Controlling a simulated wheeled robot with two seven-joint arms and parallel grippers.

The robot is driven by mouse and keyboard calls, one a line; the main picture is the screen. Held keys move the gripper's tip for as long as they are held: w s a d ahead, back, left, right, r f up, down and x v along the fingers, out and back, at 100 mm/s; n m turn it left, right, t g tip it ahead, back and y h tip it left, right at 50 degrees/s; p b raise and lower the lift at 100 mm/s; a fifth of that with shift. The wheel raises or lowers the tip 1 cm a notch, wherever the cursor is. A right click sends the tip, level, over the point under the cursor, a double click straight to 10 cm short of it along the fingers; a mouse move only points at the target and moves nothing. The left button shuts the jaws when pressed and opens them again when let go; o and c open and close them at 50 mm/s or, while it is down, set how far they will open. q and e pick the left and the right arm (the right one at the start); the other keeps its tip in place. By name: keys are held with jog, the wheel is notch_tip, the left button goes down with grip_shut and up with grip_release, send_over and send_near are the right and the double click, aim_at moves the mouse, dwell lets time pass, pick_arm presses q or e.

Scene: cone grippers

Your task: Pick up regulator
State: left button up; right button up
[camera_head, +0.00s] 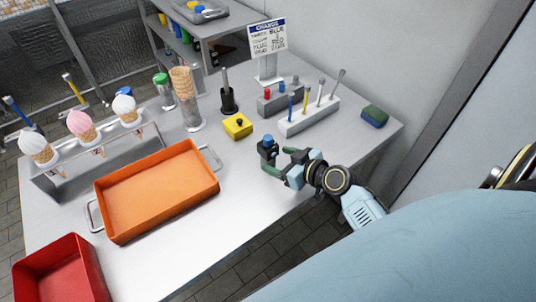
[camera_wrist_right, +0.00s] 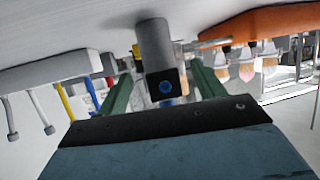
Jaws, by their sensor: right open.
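The regulator, as I take it, is a small dark grey piece with a blue knob (camera_head: 268,153), upright on the grey table near its front edge. In the right wrist view it shows as a grey cylinder (camera_wrist_right: 153,45) with a dark square end and a blue round part. My right gripper (camera_head: 280,162) is open, its green fingers pointing at the regulator. In the wrist view the fingers lie to either side of it; I cannot tell if they touch it. My left gripper is not in view.
An orange tray (camera_head: 158,190) lies left, with ice cream cones (camera_head: 82,126) behind. The table between is clear.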

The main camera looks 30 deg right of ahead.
aim_at(274, 157)
jog(key=x, duration=0.5)
jog(key=shift+f, duration=0.15)
jog(key=c, duration=1.2)
jog(key=shift+c, duration=0.4)
